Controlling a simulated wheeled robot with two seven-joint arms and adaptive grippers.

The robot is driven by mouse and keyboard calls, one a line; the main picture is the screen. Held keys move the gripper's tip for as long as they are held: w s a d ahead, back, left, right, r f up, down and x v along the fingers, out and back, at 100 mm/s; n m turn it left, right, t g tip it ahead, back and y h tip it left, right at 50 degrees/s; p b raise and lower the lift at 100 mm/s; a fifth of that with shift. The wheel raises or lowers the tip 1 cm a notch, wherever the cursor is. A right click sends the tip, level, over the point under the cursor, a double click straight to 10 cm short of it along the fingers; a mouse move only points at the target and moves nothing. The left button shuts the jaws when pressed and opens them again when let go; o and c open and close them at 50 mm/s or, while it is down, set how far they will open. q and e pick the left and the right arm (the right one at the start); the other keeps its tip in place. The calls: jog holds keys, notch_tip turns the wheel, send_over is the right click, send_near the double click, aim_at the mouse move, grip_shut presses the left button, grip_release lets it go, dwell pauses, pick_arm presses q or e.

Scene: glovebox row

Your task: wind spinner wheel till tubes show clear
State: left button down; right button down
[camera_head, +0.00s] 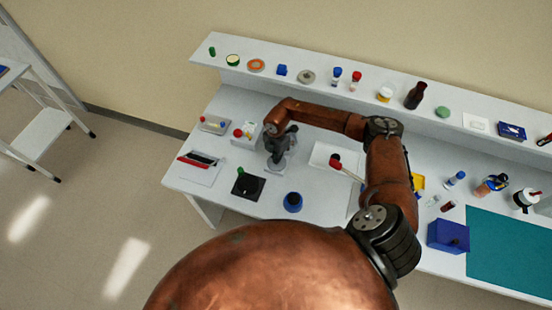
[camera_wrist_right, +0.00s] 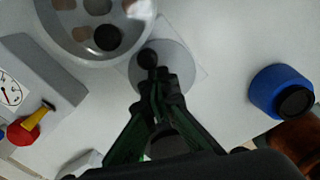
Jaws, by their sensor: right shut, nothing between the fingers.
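The spinner shows in the right wrist view as a pale round head (camera_wrist_right: 72,43) with several coloured round spots, perhaps tube ends; I cannot tell if they are clear. Beside it is a grey disc (camera_wrist_right: 178,60) with a dark knob (camera_wrist_right: 148,58), which looks like the wheel and its handle. My right gripper (camera_wrist_right: 160,78) is shut and empty, its fingertips close by the knob; I cannot tell if they touch. In the head view my right gripper (camera_head: 281,157) is over the bench, and my arm and gripper hide most of the spinner. My left gripper is not in view.
A gauge box (camera_wrist_right: 42,88) with red and yellow knobs stands left of the spinner. A blue round container (camera_wrist_right: 283,92) is at its right and shows in the head view (camera_head: 293,202). A black square plate (camera_head: 248,187) lies nearby. A shelf (camera_head: 325,88) with small items runs behind.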

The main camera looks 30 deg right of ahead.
jog(key=shift+s+a+f, duration=0.1)
jog(key=shift+s+f, duration=0.4)
jog(key=c, duration=2.6)
grip_release()
jog(key=shift+c, duration=0.2)
jog(key=o, duration=0.5)
jog(key=shift+c, duration=0.2)
jog(key=o, duration=0.3)
jog(key=shift+w, duration=0.1)
jog(key=o, duration=1.3)
jog(key=shift+w+r, duration=0.2)
jog(key=shift+r, duration=0.05)
notch_tip(320, 180, up, 12)
